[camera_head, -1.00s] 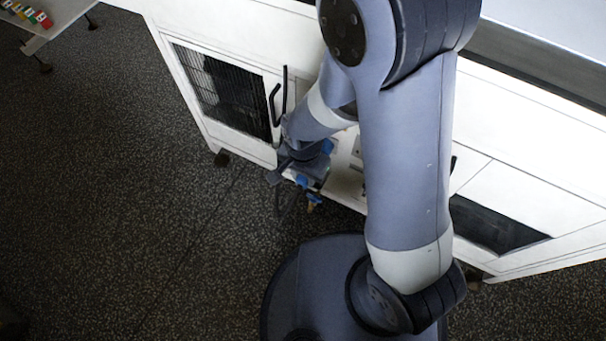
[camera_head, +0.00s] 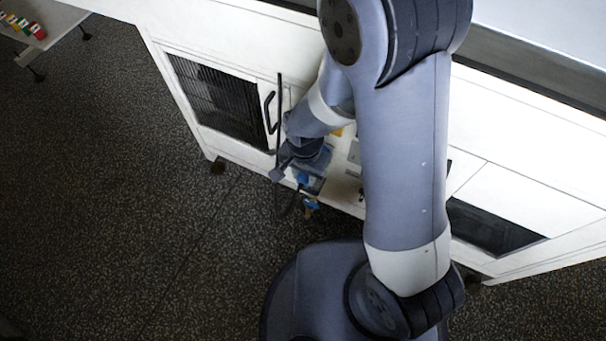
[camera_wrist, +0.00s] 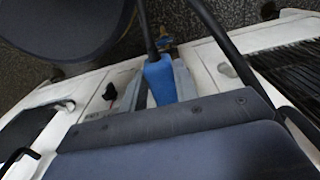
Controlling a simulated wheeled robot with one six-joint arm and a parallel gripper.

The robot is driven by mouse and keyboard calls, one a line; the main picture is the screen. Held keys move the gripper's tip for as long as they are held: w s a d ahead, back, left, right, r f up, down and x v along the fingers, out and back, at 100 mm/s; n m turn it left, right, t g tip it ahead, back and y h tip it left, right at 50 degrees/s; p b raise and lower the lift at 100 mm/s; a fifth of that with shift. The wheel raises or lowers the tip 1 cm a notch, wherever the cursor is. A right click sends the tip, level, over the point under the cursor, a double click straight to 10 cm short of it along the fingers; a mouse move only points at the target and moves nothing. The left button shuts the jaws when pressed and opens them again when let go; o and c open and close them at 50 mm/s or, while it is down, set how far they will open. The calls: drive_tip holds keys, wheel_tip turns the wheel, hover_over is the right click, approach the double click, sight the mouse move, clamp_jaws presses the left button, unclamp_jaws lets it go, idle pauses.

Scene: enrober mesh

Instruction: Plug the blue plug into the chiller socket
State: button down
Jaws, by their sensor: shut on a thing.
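My gripper (camera_head: 303,182) is low in front of the white machine and is shut on the blue plug (camera_head: 302,178). In the wrist view the blue plug (camera_wrist: 159,80) sits between the gripper's fingers, with a dark cable running up from it. I cannot make out the chiller socket; my arm and gripper cover part of the machine's lower front. I cannot tell whether the plug touches anything on the machine.
The white machine (camera_head: 180,35) has a dark grille (camera_head: 218,100) and a black door handle (camera_head: 270,112) left of my gripper. A black knob (camera_wrist: 110,92) shows in the wrist view. A small table (camera_head: 50,20) with coloured items stands far left. The speckled floor (camera_head: 120,200) at left is clear.

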drive_tip(key=shift+w+d, duration=0.2)
drive_tip(key=shift+w, duration=0.35)
drive_tip(key=c, duration=1)
unclamp_jaws()
drive_tip(key=shift+r, duration=0.1)
wheel_tip(320, 180, up, 11)
drive_tip(key=p, duration=0.3)
drive_tip(key=shift+f, duration=0.2)
drive_tip(key=shift+c, duration=0.4)
